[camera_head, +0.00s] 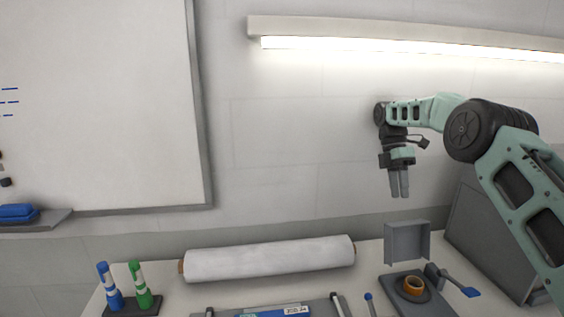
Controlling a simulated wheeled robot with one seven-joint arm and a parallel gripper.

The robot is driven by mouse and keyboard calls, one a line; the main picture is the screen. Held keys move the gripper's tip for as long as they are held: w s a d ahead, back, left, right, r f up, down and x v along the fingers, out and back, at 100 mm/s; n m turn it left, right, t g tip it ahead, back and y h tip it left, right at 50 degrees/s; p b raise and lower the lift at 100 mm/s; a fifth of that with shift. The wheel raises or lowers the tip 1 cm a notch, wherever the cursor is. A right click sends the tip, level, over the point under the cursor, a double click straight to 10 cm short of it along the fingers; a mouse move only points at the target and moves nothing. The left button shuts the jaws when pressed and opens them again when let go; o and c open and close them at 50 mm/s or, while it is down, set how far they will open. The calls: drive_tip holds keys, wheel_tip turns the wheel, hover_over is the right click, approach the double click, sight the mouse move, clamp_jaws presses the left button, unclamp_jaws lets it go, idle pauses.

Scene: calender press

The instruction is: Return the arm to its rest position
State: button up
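My arm (515,185) reaches in from the right edge, green and black, bent at the elbow, with its forearm going left. My gripper (399,188) hangs from its end and points down, in front of the wall and well above the table. Its two grey fingers are side by side with no clear gap between them. Nothing shows in its grip or touching it.
Below my gripper stands a grey press (407,243) with an orange ring (413,285) and a blue-ended lever (463,285). A grey panel (485,240) is to the right. A white roll (268,260) and blue and green markers (140,284) are on the table.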

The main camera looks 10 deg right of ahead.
drive_tip(key=s+a+r+m+t+b, duration=0.1)
drive_tip(key=s+a+m+t, duration=0.1)
drive_tip(key=s+a, duration=0.8)
drive_tip(key=s+a+r+m+t+b, duration=0.15)
drive_tip(key=s+a, duration=0.45)
drive_tip(key=a, duration=0.8)
drive_tip(key=s+a+f+m+t, duration=0.1)
drive_tip(key=s+f+m, duration=0.2)
drive_tip(key=s, duration=1)
drive_tip(key=s+f+m+t+b, duration=0.1)
drive_tip(key=s+f+m, duration=0.2)
drive_tip(key=s, duration=1)
drive_tip(key=shift+a+m+y, duration=0.4)
drive_tip(key=shift+m, duration=0.05)
